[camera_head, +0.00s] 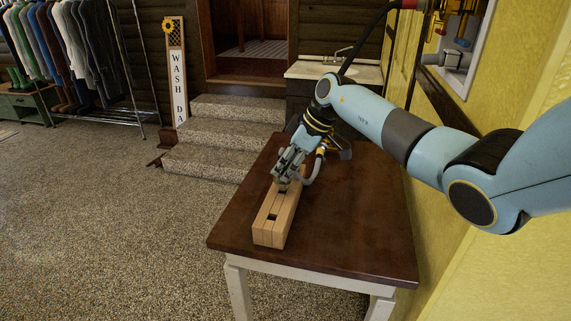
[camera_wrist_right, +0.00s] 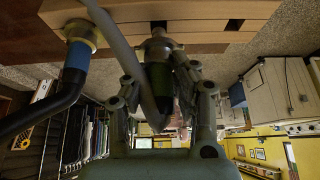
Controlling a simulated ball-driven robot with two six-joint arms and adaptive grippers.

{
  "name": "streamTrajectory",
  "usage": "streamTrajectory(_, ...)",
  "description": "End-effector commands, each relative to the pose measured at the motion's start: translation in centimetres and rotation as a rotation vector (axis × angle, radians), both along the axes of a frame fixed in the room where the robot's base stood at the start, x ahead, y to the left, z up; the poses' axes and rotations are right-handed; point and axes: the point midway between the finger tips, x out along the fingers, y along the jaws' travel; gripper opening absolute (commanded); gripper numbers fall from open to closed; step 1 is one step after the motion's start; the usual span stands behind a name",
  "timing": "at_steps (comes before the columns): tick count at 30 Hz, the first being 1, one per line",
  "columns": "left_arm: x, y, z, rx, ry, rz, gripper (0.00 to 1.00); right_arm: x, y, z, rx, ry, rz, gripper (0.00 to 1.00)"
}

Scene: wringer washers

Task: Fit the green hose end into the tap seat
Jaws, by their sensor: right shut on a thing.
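A long pale wooden block (camera_head: 270,236) with dark square openings in its top lies on the brown table. It also shows in the right wrist view (camera_wrist_right: 205,38). I cannot tell whether the tip is seated or only near. A grey hose crosses in front and hides part of the green end. My left gripper is not in view.
A black hose with a blue collar (camera_wrist_right: 75,57) meets a brass fitting (camera_wrist_right: 82,35) on the block, beside the gripper. The table (camera_head: 350,225) is clear right of the block. A yellow wall (camera_head: 440,215) stands close on the right; steps and a sink (camera_head: 318,69) are behind.

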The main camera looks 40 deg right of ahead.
Motion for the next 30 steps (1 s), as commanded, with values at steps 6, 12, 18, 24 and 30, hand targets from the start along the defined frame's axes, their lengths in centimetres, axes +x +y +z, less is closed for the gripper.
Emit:
streamTrajectory(6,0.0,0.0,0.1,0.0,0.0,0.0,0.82,0.0,0.0,0.0,0.0,0.0,0.0,0.0)
streamTrajectory(12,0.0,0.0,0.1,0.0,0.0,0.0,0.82,0.0,0.0,0.0,-0.001,-0.001,0.0,0.0)
streamTrajectory(18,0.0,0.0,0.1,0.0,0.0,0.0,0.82,0.0,0.0,-0.2,0.0,-0.001,0.0,0.0)
streamTrajectory(24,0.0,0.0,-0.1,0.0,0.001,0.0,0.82,0.0,0.0,-0.7,0.0,-0.001,0.0,0.0)
streamTrajectory(30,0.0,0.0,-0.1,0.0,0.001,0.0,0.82,0.0,0.0,-1.1,0.0,-0.001,-0.001,0.0)
